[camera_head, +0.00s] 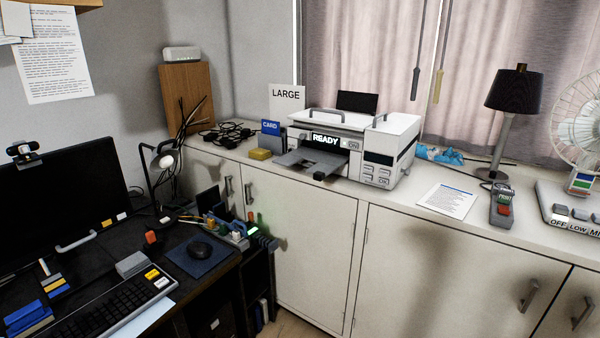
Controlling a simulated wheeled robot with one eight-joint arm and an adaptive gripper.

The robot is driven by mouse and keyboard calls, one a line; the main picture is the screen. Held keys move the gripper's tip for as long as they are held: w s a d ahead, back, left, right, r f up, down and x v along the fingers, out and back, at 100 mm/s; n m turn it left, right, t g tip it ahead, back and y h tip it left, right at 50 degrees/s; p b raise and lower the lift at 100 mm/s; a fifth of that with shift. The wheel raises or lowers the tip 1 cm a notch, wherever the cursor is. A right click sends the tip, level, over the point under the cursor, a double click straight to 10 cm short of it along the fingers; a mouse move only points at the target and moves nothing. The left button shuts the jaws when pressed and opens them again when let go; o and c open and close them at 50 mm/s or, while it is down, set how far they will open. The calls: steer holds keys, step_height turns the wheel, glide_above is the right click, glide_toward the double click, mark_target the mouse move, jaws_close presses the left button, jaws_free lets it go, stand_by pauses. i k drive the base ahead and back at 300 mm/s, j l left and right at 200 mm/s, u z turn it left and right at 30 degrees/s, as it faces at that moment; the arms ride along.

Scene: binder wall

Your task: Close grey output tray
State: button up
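A white printer (368,149) stands on the white cabinet top in the middle of the view, with a lit "READY" display. Its grey output tray (300,161) sticks out from the front toward the left, so it stands open. A small dark block (319,176), perhaps a handle, is at the tray's front edge. Dark patches show on the tray; I cannot tell if something lies on it. My gripper is not in view.
A yellow block (260,154), a blue "CARD" box (271,134) and black cables (228,134) are left of the tray. A paper sheet (447,200) lies right of the printer. A dark desk (195,287) with keyboard and monitor fills the lower left.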

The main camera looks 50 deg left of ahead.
mark_target(328, 162)
steer(key=u, duration=1.9)
steer(key=k+j, duration=0.05)
steer(key=j, duration=0.05)
